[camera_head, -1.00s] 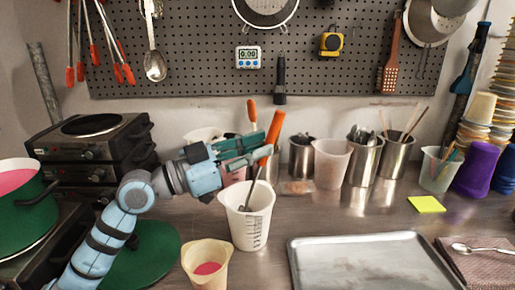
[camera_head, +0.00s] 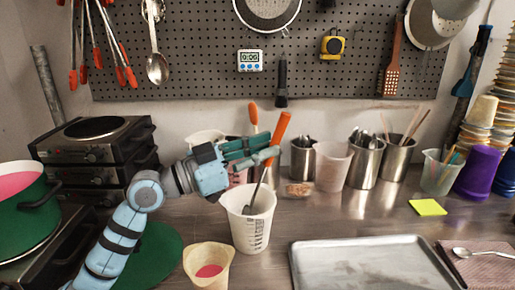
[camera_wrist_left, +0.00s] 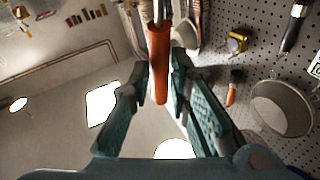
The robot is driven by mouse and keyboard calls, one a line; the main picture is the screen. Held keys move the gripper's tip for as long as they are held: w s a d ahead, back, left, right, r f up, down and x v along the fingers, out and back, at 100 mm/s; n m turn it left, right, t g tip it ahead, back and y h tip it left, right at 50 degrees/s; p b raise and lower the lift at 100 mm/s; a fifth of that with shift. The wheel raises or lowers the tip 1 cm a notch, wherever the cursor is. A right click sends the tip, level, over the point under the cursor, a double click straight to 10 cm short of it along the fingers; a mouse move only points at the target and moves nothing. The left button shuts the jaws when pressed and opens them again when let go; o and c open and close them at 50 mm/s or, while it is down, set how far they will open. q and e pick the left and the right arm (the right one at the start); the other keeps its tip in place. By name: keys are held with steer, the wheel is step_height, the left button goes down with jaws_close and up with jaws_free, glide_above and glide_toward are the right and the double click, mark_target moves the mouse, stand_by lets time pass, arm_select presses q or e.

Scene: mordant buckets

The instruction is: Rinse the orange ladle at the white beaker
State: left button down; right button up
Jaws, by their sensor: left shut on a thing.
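The orange ladle (camera_head: 281,128) stands tilted, its orange handle top leaning to the right. Its grey shaft runs down into the white beaker (camera_head: 250,231), which has dark graduation marks and stands upright on the counter. The ladle's bowl is largely hidden inside the beaker. My left gripper (camera_head: 268,154) is shut on the ladle's handle above the beaker. In the left wrist view the orange handle (camera_wrist_left: 158,62) lies between the two fingers. My right gripper is not in view.
A cream beaker with pink liquid (camera_head: 208,266) stands in front of the white beaker. A metal tray (camera_head: 370,262) lies to the right. A green pot (camera_head: 22,215) with pink contents is at the left. Metal utensil cups (camera_head: 366,165) line the back.

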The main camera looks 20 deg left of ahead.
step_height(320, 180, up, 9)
steer(key=p, duration=0.9)
stand_by(1.3)
